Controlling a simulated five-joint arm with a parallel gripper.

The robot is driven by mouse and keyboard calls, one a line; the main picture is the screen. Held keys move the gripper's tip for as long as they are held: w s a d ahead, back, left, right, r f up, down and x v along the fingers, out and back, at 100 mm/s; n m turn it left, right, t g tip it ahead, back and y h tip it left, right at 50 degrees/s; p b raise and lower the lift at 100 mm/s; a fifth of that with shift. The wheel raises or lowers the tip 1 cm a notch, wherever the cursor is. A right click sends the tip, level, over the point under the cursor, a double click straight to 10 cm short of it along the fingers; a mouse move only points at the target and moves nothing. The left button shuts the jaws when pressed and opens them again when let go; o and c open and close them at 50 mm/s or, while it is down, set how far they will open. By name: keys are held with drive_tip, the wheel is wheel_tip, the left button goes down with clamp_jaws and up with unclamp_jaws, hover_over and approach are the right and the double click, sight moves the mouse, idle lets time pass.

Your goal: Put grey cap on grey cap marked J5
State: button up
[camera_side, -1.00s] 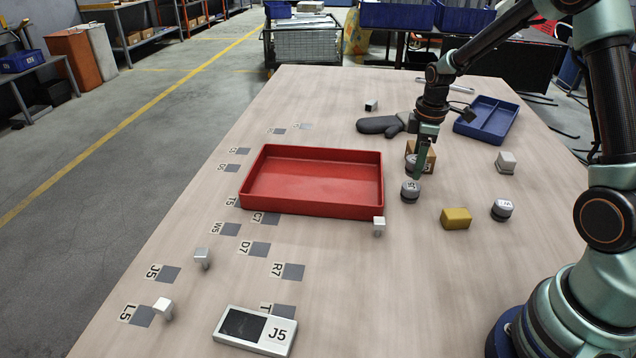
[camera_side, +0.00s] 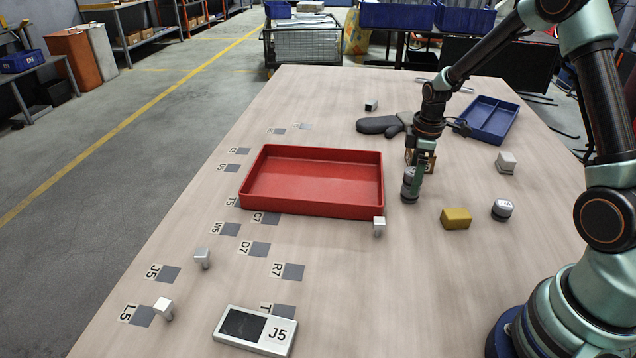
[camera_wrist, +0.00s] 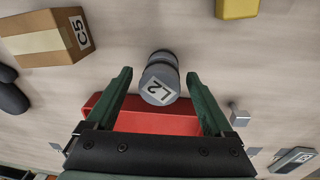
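A grey round cap marked L2 (camera_wrist: 158,85) sits on a second grey cap (camera_wrist: 162,57), forming a short upright stack. In the side view the stack's upper cap (camera_side: 408,174) and lower cap (camera_side: 409,191) stand right of the red tray. The lower cap's top marking is hidden. My gripper (camera_wrist: 160,73) has its green fingers on both sides of the stack, with narrow gaps showing, so it looks open. It also shows in the side view (camera_side: 417,190). Another grey cap (camera_side: 502,209) with a pale label stands to the right; its marking is too small to read.
The red tray (camera_side: 312,208) lies left of the stack. A cardboard box marked C5 (camera_wrist: 40,38), a yellow block (camera_side: 456,219) and a dark mitt (camera_side: 380,125) are close by. A blue tray (camera_side: 487,119) is at back right.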

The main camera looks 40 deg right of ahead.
drive_tip(key=shift+r, duration=0.1)
wheel_tip(320, 180, up, 12)
drive_tip(key=s, duration=0.1)
drive_tip(key=s+a+r+m+t, duration=0.2)
drive_tip(key=s+a+r+m, duration=0.2)
drive_tip(key=s+a, duration=0.2)
drive_tip(key=s+a+r+m+t, duration=0.2)
drive_tip(key=s+a+r+m, duration=0.2)
drive_tip(key=a, duration=0.5)
drive_tip(key=shift+s+a+t, duration=0.3)
drive_tip(key=shift+s+a, duration=0.05)
drive_tip(key=shift+s, duration=0.65)
